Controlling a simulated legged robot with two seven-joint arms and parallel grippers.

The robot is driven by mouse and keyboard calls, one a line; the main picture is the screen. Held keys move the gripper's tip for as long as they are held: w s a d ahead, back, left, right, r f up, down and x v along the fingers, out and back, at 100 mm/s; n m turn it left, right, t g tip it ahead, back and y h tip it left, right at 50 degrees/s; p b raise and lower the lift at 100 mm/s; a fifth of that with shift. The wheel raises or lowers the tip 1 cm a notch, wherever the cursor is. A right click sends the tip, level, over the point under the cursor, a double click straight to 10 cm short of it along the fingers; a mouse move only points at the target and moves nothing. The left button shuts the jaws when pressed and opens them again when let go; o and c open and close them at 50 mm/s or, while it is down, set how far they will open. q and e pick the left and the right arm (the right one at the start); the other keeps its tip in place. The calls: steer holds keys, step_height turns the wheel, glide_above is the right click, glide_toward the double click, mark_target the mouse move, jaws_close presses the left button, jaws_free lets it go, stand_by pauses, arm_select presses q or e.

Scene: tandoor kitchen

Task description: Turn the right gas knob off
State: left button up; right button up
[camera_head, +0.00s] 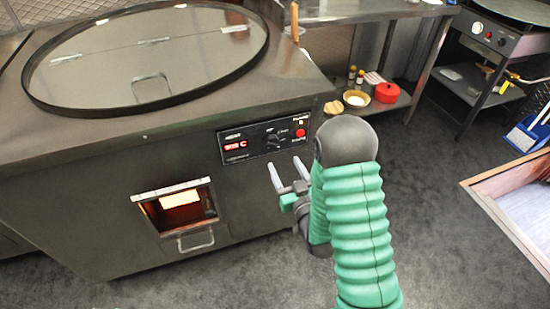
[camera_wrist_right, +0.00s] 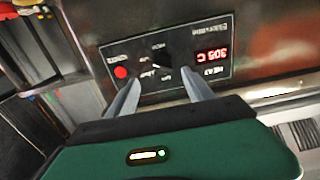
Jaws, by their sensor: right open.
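The control panel (camera_head: 258,146) is a black plate on the front of the steel tandoor unit. It carries a lit red display (camera_head: 236,145), a dark knob (camera_head: 272,141) and a red round button (camera_head: 300,133). In the right wrist view the panel appears upside down, with the knob (camera_wrist_right: 160,63) between the red button (camera_wrist_right: 121,72) and the display (camera_wrist_right: 212,54). My right gripper (camera_head: 288,173) is open and empty, in front of and below the panel. In the wrist view its fingertips (camera_wrist_right: 160,80) are on either side of the knob's position; contact cannot be told. My left gripper is not in view.
The round tandoor lid (camera_head: 150,60) covers the unit's top. A glowing opening (camera_head: 180,205) with a handle is low on its front. A shelf at right holds a red pot (camera_head: 387,92) and a bowl (camera_head: 356,98).

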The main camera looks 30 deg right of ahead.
mark_target(273, 147)
steer(key=x, duration=0.2)
steer(key=p+x, duration=0.1)
steer(key=shift+w+d+r, duration=0.1)
steer(key=shift+w+r, duration=0.1)
steer(key=shift+w, duration=0.2)
steer(key=x, duration=0.5)
steer(key=shift+a, duration=0.4)
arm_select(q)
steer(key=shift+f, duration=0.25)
arm_select(e)
steer(key=shift+w+d+f, duration=0.15)
steer(key=shift+d, duration=0.1)
steer(key=shift+a, duration=0.1)
jaws_close()
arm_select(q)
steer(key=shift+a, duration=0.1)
